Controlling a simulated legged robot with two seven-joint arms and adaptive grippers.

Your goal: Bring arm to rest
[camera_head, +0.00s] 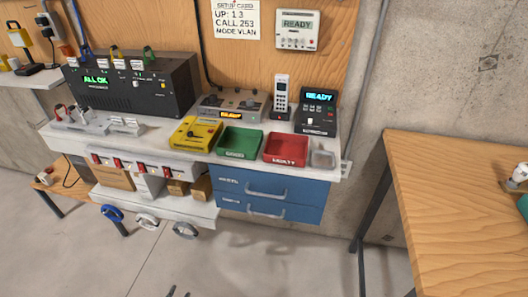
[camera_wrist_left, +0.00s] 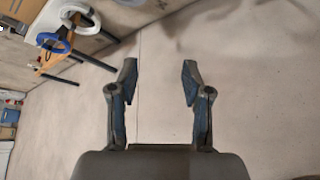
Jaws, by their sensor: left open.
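My left gripper (camera_head: 179,292) shows only as two dark fingertips at the bottom edge of the head view, over the bare floor in front of the bench. In the left wrist view its two fingers (camera_wrist_left: 160,85) stand wide apart with nothing between them but floor. It is open, empty and clear of the bench. I cannot make out my right gripper in either view.
A white bench (camera_head: 150,140) carries a black console, a yellow meter (camera_head: 195,133), a green tray (camera_head: 239,142) and a red tray (camera_head: 287,148). Blue drawers (camera_head: 268,195) are below. A wooden table (camera_head: 450,200) stands right. Floor between is clear.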

